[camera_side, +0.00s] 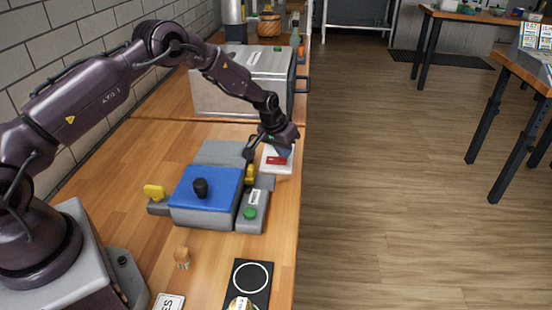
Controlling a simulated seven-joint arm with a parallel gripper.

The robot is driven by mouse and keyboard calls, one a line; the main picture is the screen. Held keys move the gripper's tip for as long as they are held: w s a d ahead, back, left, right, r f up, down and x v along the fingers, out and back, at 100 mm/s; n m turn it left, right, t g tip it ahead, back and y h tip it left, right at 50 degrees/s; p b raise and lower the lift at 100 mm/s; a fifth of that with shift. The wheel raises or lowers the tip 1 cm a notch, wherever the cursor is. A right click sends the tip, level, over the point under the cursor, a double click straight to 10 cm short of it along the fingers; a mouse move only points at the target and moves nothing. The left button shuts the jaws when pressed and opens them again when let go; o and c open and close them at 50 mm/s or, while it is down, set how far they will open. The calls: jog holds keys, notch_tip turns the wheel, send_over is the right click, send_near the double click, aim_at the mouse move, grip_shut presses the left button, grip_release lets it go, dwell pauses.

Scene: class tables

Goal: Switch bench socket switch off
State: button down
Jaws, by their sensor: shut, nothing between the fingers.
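The bench socket (281,169) is a white plate with a red part on its face, lying near the right edge of the wooden bench. A red rocker switch (276,160) shows on it, partly covered from above by my gripper. My gripper (281,153) is shut and empty, pointing down over the far part of the socket plate. I cannot tell whether its tips touch the switch, and the rocker's tilt is too small to read.
A blue-topped grey box (207,188) with a black knob stands just left and nearer. A metal case (245,82) stands behind.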

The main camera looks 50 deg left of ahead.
jog(key=shift+f, duration=0.4)
dwell(0.3)
jog(key=shift+s+a+r, duration=0.15)
jog(key=shift+r, duration=1.6)
jog(key=shift+s+a+r, duration=0.15)
jog(key=shift+r, duration=1.6)
jog(key=s, duration=0.1)
jog(key=s+f+g, duration=0.1)
jog(key=s+f, duration=0.1)
jog(key=shift+s+d, duration=0.15)
jog(key=shift+d, duration=0.25)
jog(key=s+d+r+m+t, duration=0.1)
jog(key=s+d+r, duration=0.2)
jog(key=s+r, duration=0.6)
jog(key=s+d+r+m, duration=0.1)
jog(key=s+d+r, duration=0.2)
jog(key=s+r, duration=0.6)
jog(key=s+d+r+m+t, duration=0.1)
jog(key=s+d+r, duration=0.3)
jog(key=s+r, duration=0.5)
jog(key=shift+s+r+t, duration=0.3)
jog(key=shift+s+r, duration=0.05)
jog(key=shift+s, duration=2.65)
